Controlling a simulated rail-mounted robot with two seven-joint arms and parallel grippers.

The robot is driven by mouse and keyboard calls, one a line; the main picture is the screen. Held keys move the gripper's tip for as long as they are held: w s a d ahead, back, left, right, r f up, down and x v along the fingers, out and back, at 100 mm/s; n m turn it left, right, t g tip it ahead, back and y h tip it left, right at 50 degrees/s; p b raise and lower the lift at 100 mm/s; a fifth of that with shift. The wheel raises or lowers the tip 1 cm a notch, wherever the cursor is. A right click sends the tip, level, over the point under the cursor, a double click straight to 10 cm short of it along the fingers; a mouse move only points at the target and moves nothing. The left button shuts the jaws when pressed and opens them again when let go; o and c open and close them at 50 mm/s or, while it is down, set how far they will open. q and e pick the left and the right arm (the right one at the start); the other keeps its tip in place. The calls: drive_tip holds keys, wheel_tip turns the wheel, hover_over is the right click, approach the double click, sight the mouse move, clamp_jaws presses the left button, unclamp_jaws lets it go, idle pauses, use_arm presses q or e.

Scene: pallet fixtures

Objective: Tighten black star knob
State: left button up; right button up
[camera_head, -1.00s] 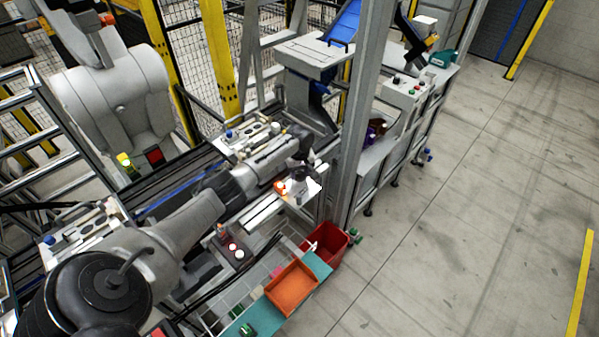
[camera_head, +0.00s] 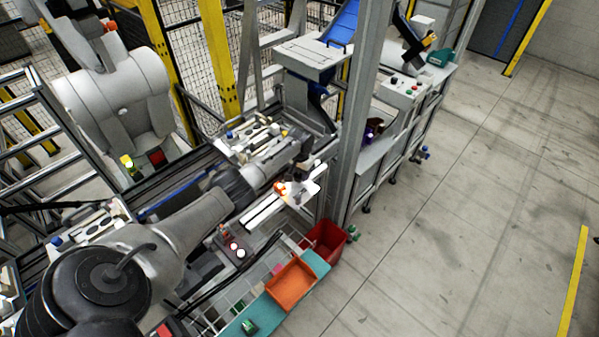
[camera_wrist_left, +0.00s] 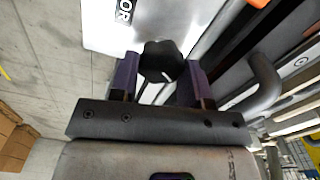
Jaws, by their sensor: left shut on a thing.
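The black star knob (camera_wrist_left: 162,62) shows in the left wrist view, between the two purple-sided fingers of my left gripper (camera_wrist_left: 158,78). The gripper is shut on it. Behind the knob is a white plate (camera_wrist_left: 105,35) with black lettering, partly cut off. In the head view my left gripper (camera_head: 298,176) is at a small white plate (camera_head: 310,190) at the near side of the line. The knob is too small and too hidden there to make out. My right gripper is in neither view.
A pallet fixture with several parts (camera_head: 250,140) sits on the conveyor just beyond my arm. A grey post (camera_head: 358,120) stands close to the right. An orange tray (camera_head: 291,285) and a red bin (camera_head: 325,240) are in front. The floor at right is clear.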

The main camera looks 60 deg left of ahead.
use_arm(q)
drive_tip(key=m, duration=0.5)
drive_tip(key=shift+d+m, duration=0.15)
drive_tip(key=shift+m, duration=0.15)
drive_tip(key=m, duration=0.3)
drive_tip(key=shift+d+m, duration=0.1)
drive_tip(key=shift+m, duration=1)
drive_tip(key=o, duration=0.9)
drive_tip(key=shift+o, duration=0.2)
wheel_tip(320, 180, up, 14)
drive_tip(key=p, duration=0.2)
